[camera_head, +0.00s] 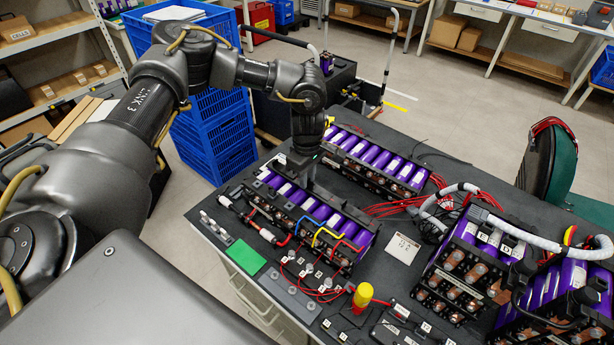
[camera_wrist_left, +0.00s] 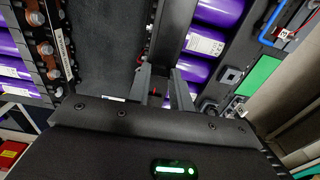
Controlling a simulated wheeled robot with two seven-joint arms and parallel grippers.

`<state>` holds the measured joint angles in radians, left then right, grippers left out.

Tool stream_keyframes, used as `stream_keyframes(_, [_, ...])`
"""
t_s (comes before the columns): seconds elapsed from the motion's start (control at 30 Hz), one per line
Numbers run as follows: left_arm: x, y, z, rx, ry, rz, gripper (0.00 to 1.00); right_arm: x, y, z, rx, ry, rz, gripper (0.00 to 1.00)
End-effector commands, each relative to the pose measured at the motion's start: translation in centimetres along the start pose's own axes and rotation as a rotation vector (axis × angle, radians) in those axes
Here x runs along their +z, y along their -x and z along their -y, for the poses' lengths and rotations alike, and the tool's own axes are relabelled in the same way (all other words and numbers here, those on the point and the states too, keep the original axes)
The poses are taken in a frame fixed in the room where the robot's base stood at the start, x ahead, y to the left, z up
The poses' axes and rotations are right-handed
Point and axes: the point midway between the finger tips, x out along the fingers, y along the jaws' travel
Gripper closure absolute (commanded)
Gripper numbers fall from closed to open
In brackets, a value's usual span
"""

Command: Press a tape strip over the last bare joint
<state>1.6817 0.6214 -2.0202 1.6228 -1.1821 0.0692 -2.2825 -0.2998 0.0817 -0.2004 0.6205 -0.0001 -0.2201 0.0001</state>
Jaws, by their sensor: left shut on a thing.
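My left gripper (camera_head: 309,183) points down over the far left end of the front purple battery module (camera_head: 322,212). Its two fingers (camera_wrist_left: 167,90) are close together in the left wrist view, shut on a small dark thing with a red spot. I cannot make out whether this is the tape strip. Copper joints (camera_head: 262,212) run along that module's near side, under blue, yellow and red leads. The back module (camera_head: 372,158) also has copper joints along its near side. Which joint is bare cannot be told. My right gripper is not in view.
A green pad (camera_head: 245,257) lies at the bench's left edge. A yellow and red tool (camera_head: 362,295) stands near the front. A white card (camera_head: 403,248) lies mid-bench. More battery modules (camera_head: 470,262) and a corrugated conduit (camera_head: 520,236) crowd the right. Blue crates (camera_head: 213,135) stand behind.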

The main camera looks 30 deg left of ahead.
Motion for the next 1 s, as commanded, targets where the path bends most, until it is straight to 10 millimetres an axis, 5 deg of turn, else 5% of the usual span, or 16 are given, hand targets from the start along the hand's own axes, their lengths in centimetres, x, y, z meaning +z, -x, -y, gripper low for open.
stream_keyframes(0.33, [0.0, -0.2, 0.1, -0.004, -0.001, 0.0, 0.88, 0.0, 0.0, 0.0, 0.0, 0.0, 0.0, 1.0])
stream_keyframes(0.37, [0.0, -0.2, 0.1, -0.004, -0.001, 0.0, 0.75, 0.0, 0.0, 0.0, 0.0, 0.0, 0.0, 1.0])
stream_keyframes(0.53, [0.0, -0.2, 0.1, -0.003, -0.001, 0.0, 0.53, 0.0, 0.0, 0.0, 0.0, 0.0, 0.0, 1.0])
stream_keyframes(0.83, [0.0, 0.0, 0.0, -0.001, -0.001, 0.0, 0.53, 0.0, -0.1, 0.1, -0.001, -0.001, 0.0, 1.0])
stream_keyframes(1.0, [0.0, 1.9, -0.1, 0.002, -0.001, 0.0, 0.53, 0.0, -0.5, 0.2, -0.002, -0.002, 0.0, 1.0])
